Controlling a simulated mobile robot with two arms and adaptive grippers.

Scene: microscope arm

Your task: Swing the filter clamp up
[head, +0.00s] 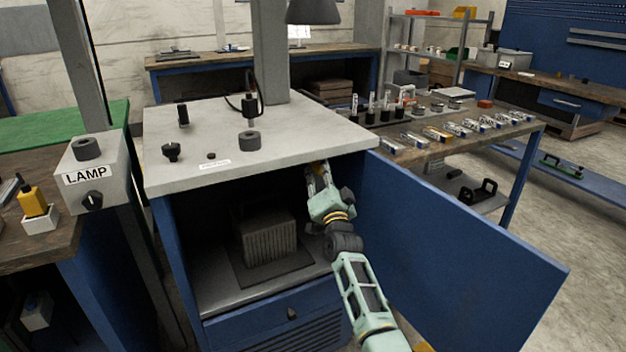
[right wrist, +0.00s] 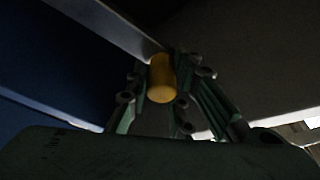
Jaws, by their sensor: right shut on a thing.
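My right gripper (head: 318,172) reaches into the open blue cabinet (head: 170,225), high up under the worktop near its right side. In the right wrist view the fingers of my right gripper (right wrist: 163,82) are closed around a yellow cylinder (right wrist: 161,76), which looks like a handle. The clamp body behind it is too dark to make out, so I cannot tell how it is tilted. A ribbed box-shaped block (head: 266,236) sits on a dark plate on the cabinet floor. My left gripper is not in view.
The blue cabinet door (head: 455,250) stands wide open to the right of my arm. The pale worktop (head: 320,130) is close above my gripper and holds knobs. A LAMP switch box (head: 90,180) stands at left. A bench with small parts (head: 430,160) is behind the door.

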